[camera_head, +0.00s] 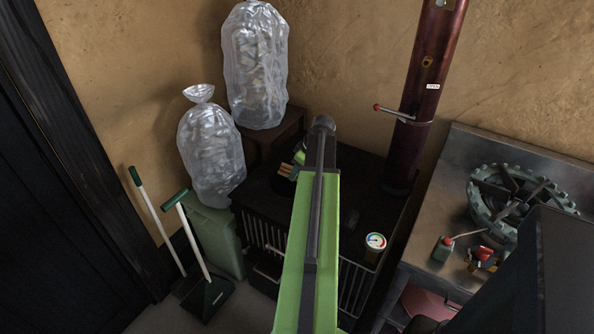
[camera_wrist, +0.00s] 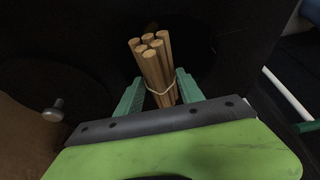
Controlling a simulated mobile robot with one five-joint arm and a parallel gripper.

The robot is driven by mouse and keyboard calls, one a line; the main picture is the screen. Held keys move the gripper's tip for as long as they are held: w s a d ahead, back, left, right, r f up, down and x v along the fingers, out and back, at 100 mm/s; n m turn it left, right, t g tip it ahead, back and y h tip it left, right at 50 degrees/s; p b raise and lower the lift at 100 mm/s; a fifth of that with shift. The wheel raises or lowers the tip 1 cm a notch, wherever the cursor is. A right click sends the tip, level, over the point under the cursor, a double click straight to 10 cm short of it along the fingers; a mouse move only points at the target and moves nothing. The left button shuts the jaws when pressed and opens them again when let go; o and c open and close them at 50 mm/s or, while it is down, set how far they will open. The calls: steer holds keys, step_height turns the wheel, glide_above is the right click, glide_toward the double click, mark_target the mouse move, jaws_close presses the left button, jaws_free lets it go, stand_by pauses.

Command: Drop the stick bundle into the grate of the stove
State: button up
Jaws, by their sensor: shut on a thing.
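The stick bundle (camera_wrist: 155,68) is a handful of light brown round sticks tied with a pale band. My gripper (camera_wrist: 155,92) is shut on it, with a green finger on each side, in the wrist view. The bundle also shows in the head view (camera_head: 286,169), partly hidden by my green arm. It is held over the dark stove (camera_head: 262,205), which has a barred front. A dark round opening lies behind the bundle in the wrist view, but its edges are hard to make out. I cannot tell whether the bundle's lower end is inside it.
A dark red flue pipe (camera_head: 424,95) with a lever rises at the stove's back right. A gauge (camera_head: 376,241) sits on the front right. A metal counter with a burner (camera_head: 515,200) stands right.

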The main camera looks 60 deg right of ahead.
step_height(320, 180, down, 2)
steer(key=shift+b, duration=0.45)
steer(key=shift+r, duration=0.1)
steer(key=o, duration=1.5)
steer(key=shift+r, duration=0.1)
steer(key=p+v, duration=1.6)
steer(key=v, duration=0.1)
steer(key=shift+s+r+p, duration=0.15)
steer(key=shift+r+p, duration=0.1)
steer(key=shift+p, duration=0.1)
